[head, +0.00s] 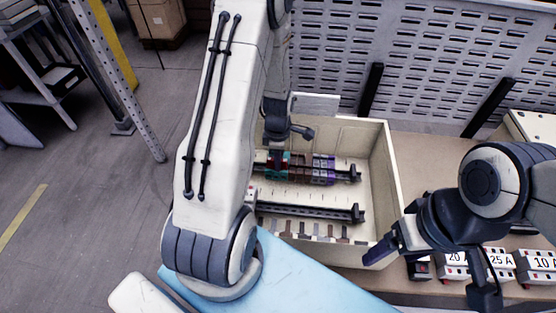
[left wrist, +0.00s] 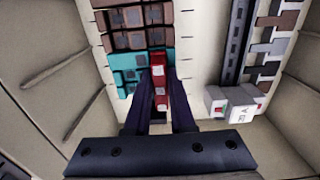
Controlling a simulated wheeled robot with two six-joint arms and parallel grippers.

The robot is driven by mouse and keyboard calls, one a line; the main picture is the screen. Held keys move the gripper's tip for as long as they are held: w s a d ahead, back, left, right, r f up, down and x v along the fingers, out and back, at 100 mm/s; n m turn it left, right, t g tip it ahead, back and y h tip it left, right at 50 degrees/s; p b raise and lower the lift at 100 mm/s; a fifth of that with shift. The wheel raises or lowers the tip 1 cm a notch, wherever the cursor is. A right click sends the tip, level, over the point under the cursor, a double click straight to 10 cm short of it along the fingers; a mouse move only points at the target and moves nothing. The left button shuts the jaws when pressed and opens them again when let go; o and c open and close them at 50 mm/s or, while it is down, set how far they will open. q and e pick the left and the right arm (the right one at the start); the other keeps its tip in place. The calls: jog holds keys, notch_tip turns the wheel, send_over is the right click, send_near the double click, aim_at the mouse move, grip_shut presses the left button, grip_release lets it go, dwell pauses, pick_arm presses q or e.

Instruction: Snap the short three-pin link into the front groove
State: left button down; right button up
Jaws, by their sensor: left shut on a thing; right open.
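My left gripper (left wrist: 160,92) is shut on a small red piece with pale patches, which I take to be the short three-pin link (left wrist: 158,72). The link's far end is at the edge of the teal terminal blocks (left wrist: 126,72); I cannot tell whether it touches them or sits in a groove. In the head view the left gripper (head: 277,150) is above the left end of the block row, its tips mostly hidden. The row, with purple blocks (head: 322,170) at its right, sits on the rear rail. My right gripper (head: 431,277) is open and empty at the right.
A cream box (head: 382,170) with raised walls surrounds the rails. The front rail (head: 310,211) is mostly bare, with a white block (left wrist: 234,102) at one end. Small brown and grey pieces (head: 318,232) lie along the front. Labelled breakers (head: 500,264) stand outside right.

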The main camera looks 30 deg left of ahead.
pick_arm(q)
jog(key=shift+s+d+f+b, duration=0.1)
jog(key=shift+s+f+b, duration=0.15)
jog(key=shift+f+b, duration=0.45)
dwell(1.9)
jog(key=c, duration=0.7)
grip_release()
jog(key=shift+f, duration=0.2)
jog(key=shift+w+r, duration=0.15)
jog(key=shift+r, duration=0.5)
jog(key=shift+w+r, duration=0.15)
jog(key=shift+r, duration=0.5)
jog(key=r, duration=0.9)
jog(key=shift+s+r, duration=0.2)
jog(key=shift+r, duration=0.1)
jog(key=shift+p, duration=0.3)
notch_tip(320, 180, up, 12)
jog(key=p, duration=1)
jog(key=shift+p, duration=0.35)
